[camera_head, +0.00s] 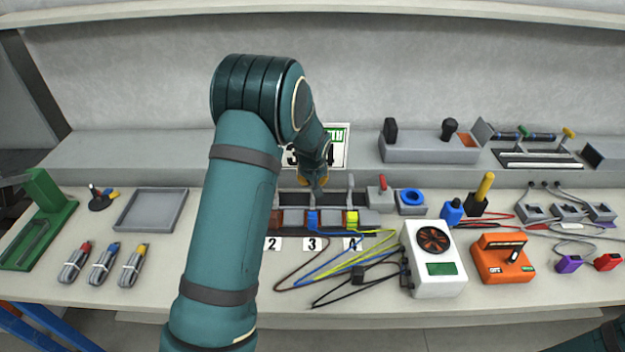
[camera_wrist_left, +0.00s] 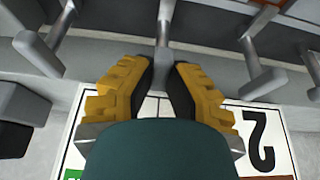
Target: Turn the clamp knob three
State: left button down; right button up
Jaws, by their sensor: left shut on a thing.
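The clamp block (camera_head: 293,220) holds a row of grey levers above the labels 2, 3 and 4. The clamp lever (camera_wrist_left: 164,28) in line with the label 3 (camera_head: 312,244) rises to my left gripper. My left gripper (camera_head: 316,184) reaches down from above and is shut on this lever; its yellow fingers (camera_wrist_left: 163,85) lie on either side of the lever's end in the left wrist view. The neighbouring lever above label 4 (camera_head: 350,184) stands free. My arm hides the left part of the clamp block. My right gripper is out of the picture.
Coloured wires run from the block to a white meter (camera_head: 433,258). A red-topped switch (camera_head: 381,193) and blue ring (camera_head: 411,197) stand close on the right. A white sign (camera_head: 339,150) stands behind my gripper. A grey tray (camera_head: 151,210) lies left.

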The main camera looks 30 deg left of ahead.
pick_arm(q)
jog(key=shift+f, duration=0.1)
dwell(0.4)
jog(key=c, duration=0.9)
grip_release()
jog(key=shift+c, duration=0.2)
jog(key=v, duration=1.2)
jog(key=shift+w, duration=0.1)
